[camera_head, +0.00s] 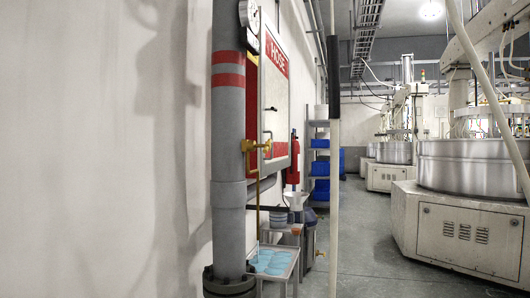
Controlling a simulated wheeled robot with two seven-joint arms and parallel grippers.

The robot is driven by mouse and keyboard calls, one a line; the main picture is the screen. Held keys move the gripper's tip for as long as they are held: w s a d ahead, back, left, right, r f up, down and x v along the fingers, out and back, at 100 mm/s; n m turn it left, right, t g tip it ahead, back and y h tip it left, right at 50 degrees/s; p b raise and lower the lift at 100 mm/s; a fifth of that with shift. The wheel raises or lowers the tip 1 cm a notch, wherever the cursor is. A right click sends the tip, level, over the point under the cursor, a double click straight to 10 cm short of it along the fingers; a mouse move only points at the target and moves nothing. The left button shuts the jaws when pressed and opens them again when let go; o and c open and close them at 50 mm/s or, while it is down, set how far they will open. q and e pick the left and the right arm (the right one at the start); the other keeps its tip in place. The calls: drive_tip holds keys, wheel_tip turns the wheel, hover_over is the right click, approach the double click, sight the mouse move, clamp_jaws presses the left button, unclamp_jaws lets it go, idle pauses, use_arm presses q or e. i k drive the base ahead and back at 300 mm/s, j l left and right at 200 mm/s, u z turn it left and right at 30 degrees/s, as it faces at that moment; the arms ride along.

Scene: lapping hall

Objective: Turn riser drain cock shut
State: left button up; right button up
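The grey riser pipe (228,130) stands upright at the left of the middle, with two red bands near its top. The brass drain cock (256,146) sticks out from its right side at mid height. A small upright brass part at its right end looks like the handle, but it is too small to tell its setting. A thin brass tube (257,205) runs down from the cock. A faint pale streak shows below the tube's end; I cannot tell if it is water. Neither of my grippers is in view.
A tray stand (293,270) with pale blue discs is beside the pipe's foot. A hose cabinet (276,90) and a gauge (249,15) are behind the pipe. A pale pole (333,200) stands to the right. Large machines (460,225) line the right; grey floor between is clear.

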sight(267, 147)
drive_tip(key=i+u, duration=0.25)
drive_tip(key=i+l+u, duration=0.15)
drive_tip(key=u, duration=0.25)
drive_tip(key=i+l+u, duration=0.1)
drive_tip(key=l+u, duration=0.5)
drive_tip(key=u, duration=0.15)
drive_tip(key=i+l, duration=0.05)
